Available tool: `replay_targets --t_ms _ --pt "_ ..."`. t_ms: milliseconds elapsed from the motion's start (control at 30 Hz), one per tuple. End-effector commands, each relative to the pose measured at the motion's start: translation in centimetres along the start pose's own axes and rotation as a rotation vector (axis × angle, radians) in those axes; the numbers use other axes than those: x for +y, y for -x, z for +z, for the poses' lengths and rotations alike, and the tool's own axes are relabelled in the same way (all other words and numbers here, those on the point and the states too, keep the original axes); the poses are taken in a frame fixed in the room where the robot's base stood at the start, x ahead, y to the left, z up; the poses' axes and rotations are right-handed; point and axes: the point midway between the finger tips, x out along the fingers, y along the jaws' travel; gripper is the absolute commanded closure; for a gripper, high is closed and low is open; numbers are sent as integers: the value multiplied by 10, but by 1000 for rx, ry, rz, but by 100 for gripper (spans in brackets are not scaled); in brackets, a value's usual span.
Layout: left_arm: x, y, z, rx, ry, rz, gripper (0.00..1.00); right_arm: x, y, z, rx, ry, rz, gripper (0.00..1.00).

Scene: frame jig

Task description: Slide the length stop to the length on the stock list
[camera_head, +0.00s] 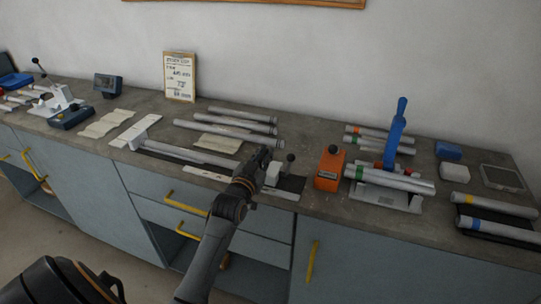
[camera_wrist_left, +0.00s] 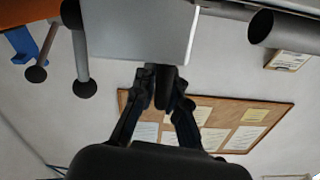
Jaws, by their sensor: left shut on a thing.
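The stock list (camera_head: 180,77) stands on a clipboard against the wall; its small print is hard to read. The length stop (camera_head: 272,174) is a pale block on the white rail, with a black-knobbed lever (camera_head: 290,158) on its right. My left gripper (camera_head: 258,163) is at the block's left side. In the left wrist view, the gripper (camera_wrist_left: 163,88) is shut on a dark handle below the pale stop block (camera_wrist_left: 140,30); the knobbed lever (camera_wrist_left: 84,86) shows beside it. A grey tube (camera_head: 190,153) lies along the jig left of the gripper. My right gripper is out of view.
An orange block (camera_head: 329,168) with a black knob stands close right of the stop. Farther right is a blue-handled tool (camera_head: 394,135) with tubes. Several loose tubes (camera_head: 237,121) lie behind the jig. The bench's front edge is close to my arm.

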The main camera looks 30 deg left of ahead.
Motion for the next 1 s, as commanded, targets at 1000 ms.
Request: replay_targets --t_ms 1000 --pt "-61 0 10 0 -5 -5 66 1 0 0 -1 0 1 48"
